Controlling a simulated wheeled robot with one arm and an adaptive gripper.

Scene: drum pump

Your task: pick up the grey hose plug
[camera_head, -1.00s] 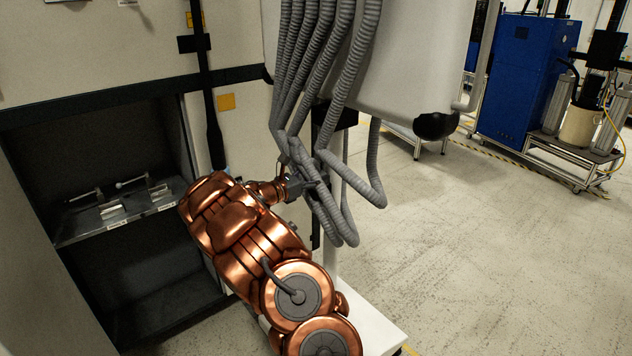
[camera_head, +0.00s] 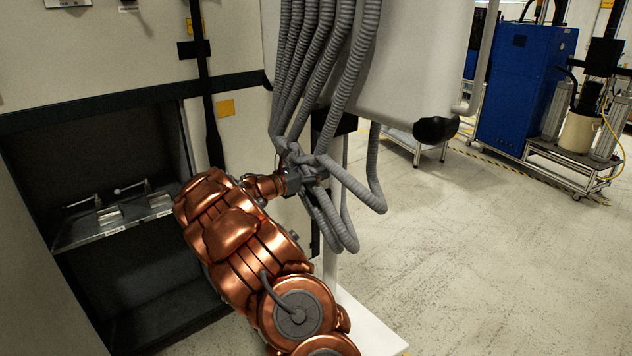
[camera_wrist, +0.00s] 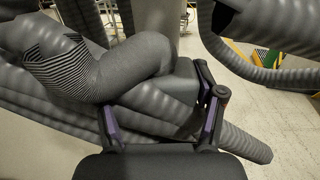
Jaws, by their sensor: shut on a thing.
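In the wrist view, a smooth dark grey piece (camera_wrist: 178,84), which looks like the grey hose plug, sits between the fingers of my gripper (camera_wrist: 157,92). The fingers are closed against it from both sides. Ribbed grey hoses (camera_wrist: 55,85) crowd around and partly cover it, so I cannot see where it ends or what it joins. In the head view my gripper (camera_head: 308,177) is at the lower loops of the hanging grey hoses (camera_head: 345,85). The plug cannot be told apart from the hoses there.
The hoses hang in front of a pale machine housing (camera_head: 415,70). At left is an open dark cabinet with a metal shelf (camera_head: 105,236). A blue cabinet (camera_head: 520,85) and a wheeled frame stand far right. The floor (camera_head: 480,260) at right is clear.

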